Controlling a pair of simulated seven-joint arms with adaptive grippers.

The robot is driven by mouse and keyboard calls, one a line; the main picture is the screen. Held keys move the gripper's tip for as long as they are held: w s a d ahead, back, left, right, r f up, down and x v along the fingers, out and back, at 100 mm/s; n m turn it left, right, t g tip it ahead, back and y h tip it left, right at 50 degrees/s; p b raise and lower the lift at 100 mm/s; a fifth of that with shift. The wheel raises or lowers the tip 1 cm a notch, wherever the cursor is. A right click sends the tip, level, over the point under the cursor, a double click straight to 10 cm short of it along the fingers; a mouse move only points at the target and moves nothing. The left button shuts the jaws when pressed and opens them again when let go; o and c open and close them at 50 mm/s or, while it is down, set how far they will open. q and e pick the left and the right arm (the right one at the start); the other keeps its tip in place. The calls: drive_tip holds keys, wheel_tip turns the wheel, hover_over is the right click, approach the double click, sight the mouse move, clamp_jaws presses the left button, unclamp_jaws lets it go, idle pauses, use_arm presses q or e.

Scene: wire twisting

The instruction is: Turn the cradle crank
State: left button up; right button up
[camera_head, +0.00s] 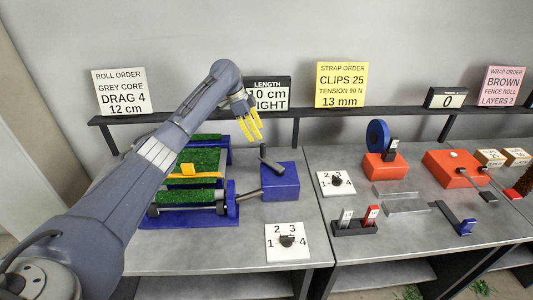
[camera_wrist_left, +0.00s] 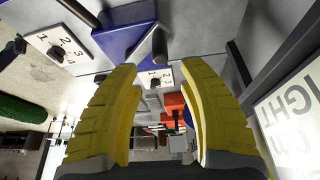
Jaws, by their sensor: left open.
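The cradle (camera_head: 228,212) has a blue frame with green rolls and stands on the left table. A blue box (camera_head: 281,184) stands at its right, with a grey shaft (camera_head: 247,195) on the cradle side. A dark crank handle (camera_head: 270,160) stands up at the box's back left corner. My left gripper (camera_head: 251,137) is open and empty, above and behind the handle. In the left wrist view the dark handle (camera_wrist_left: 159,46) shows beyond the open yellow fingers (camera_wrist_left: 165,78), apart from them, next to the blue box (camera_wrist_left: 124,36). My right gripper is not in view.
A numbered dial plate (camera_head: 287,242) lies in front of the blue box. A dark shelf rail (camera_head: 310,112) with order signs runs along the back, close behind my left gripper. The right table holds orange blocks (camera_head: 385,166), a blue ring and clip racks.

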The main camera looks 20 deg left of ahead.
sight(266, 157)
use_arm(q)
drive_tip(key=x, duration=1)
drive_tip(key=shift+d+f, duration=0.1)
drive_tip(key=shift+f, duration=0.05)
drive_tip(key=shift+o, duration=0.2)
clamp_jaws()
